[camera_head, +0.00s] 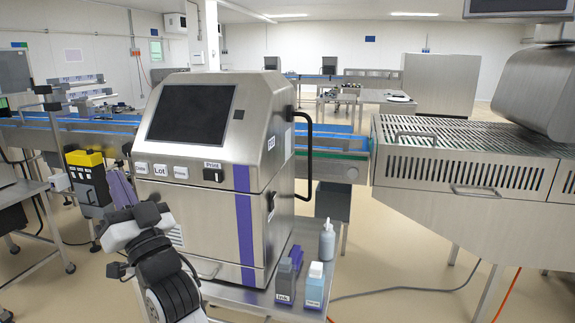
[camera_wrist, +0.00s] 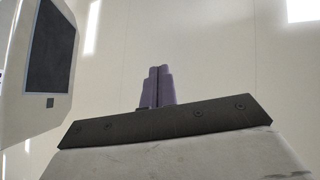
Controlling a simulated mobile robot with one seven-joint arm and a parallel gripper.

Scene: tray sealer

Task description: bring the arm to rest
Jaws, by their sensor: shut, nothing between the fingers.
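My gripper (camera_wrist: 158,72) shows in the wrist view with its two purple fingers together, shut and empty. In the head view my arm (camera_head: 160,265) is folded at the lower left, in front of the left part of the steel printer cabinet (camera_head: 215,215). The cabinet's dark screen (camera_wrist: 52,50) also stands at the left of the wrist view, apart from the fingers.
Bottles, including a blue one (camera_head: 314,287) and a grey one (camera_head: 285,284), stand on the low shelf right of the cabinet. A conveyor (camera_head: 340,142) runs behind it. A slatted steel machine (camera_head: 455,165) fills the right. A yellow-black device (camera_head: 85,175) stands left. Open floor lies at lower right.

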